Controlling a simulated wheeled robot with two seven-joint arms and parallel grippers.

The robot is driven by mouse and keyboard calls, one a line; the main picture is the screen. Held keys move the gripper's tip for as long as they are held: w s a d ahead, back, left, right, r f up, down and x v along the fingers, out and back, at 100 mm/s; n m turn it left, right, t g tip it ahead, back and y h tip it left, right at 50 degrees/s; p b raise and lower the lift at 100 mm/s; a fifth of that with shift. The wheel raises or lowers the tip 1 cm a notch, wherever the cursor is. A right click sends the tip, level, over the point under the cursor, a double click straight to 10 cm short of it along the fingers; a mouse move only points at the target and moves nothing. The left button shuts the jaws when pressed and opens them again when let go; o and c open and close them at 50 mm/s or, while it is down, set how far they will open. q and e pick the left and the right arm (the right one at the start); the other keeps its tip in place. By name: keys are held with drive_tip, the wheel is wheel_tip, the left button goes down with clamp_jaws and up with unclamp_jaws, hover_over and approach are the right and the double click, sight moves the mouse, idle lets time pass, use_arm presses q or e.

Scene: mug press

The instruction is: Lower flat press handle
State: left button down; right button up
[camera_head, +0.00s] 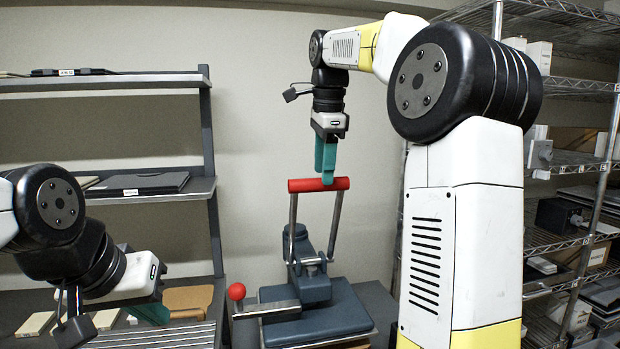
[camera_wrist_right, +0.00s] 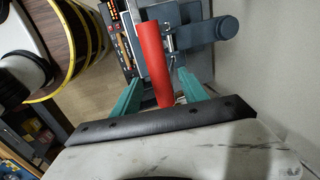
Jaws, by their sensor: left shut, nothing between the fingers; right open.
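The flat press (camera_head: 318,308) is dark blue-grey and stands on the table. Its handle (camera_head: 318,184) is a red bar on two metal arms, raised above the press. In the right wrist view the red handle (camera_wrist_right: 153,55) lies between the two teal fingers. My right gripper (camera_head: 325,165) is open, pointing down at the handle's bar; its fingers also show in the wrist view (camera_wrist_right: 160,92). I cannot tell whether they touch the bar. My left gripper (camera_head: 150,313) is shut and empty at the lower left, away from the press, its fingertips partly hidden.
A second lever with a red ball knob (camera_head: 236,291) sticks out left of the press. A grey shelf (camera_head: 150,188) stands behind at left, and a wire rack (camera_head: 570,240) with boxes at right. A slatted surface (camera_head: 155,337) lies below my left gripper.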

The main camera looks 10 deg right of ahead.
drive_tip(key=shift+w+f, duration=0.2)
drive_tip(key=shift+f, duration=1.2)
clamp_jaws()
idle(0.4)
